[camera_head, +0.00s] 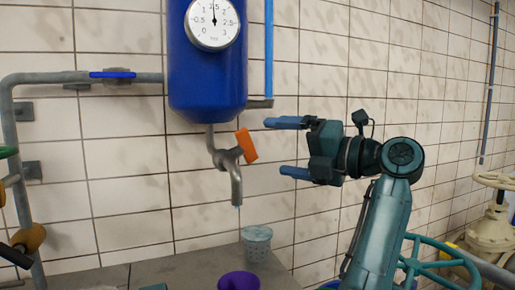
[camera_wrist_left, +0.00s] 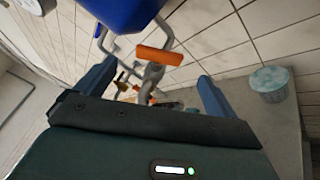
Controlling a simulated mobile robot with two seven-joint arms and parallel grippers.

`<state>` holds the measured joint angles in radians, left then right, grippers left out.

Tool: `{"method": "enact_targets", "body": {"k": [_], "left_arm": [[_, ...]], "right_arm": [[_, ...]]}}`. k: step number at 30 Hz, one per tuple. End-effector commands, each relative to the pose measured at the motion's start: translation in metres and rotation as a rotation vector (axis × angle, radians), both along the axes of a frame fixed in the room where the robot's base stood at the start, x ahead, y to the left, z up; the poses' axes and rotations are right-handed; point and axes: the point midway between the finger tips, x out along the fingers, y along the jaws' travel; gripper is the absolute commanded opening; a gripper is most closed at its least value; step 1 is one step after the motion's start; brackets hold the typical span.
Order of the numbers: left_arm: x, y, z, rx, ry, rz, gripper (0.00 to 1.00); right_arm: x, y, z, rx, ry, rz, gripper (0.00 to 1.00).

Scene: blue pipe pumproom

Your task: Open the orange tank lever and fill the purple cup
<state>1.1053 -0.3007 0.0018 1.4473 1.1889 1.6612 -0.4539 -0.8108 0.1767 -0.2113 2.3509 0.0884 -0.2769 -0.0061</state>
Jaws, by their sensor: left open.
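The blue tank (camera_head: 207,80) hangs on the tiled wall with a grey tap under it. The orange lever (camera_head: 247,145) sits tilted on the tap, above the down-pointing spout (camera_head: 236,190). The purple cup (camera_head: 238,281) stands at the bottom edge of the head view, partly cut off, nearer than the spout. My left gripper (camera_head: 288,148) is open and empty, to the right of the lever, its fingers pointing at it. In the left wrist view the lever (camera_wrist_left: 159,55) shows ahead between the open fingers, apart from them. My right gripper is not seen.
A pale blue patterned cup (camera_head: 257,243) stands on the grey ledge (camera_head: 170,270), below and right of the spout; it also shows in the wrist view (camera_wrist_left: 270,82). A grey pipe with a blue handle (camera_head: 112,74) runs at left. A teal wheel (camera_head: 440,262) is at lower right.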

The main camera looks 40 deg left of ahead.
Motion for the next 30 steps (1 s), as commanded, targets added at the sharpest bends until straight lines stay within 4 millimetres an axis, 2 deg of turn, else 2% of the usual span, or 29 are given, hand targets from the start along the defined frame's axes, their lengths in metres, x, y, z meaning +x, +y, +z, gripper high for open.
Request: {"method": "enact_targets", "body": {"k": [1,6,12,23,30], "left_arm": [[-0.002,0.012,0.000,0.002,-0.002,0.005,0.95],[-0.005,0.042,0.000,0.002,-0.001,0.004,0.95],[-0.006,0.061,0.000,0.001,0.000,0.001,0.95],[-0.007,0.065,0.000,0.001,0.000,0.000,0.94],[-0.007,0.065,0.000,0.001,0.000,0.000,0.74]], "right_arm": [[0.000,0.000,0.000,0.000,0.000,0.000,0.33],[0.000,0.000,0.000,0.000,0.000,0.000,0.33],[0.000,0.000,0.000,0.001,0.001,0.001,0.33],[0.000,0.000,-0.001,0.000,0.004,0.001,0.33],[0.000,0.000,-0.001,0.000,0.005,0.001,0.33]]}}
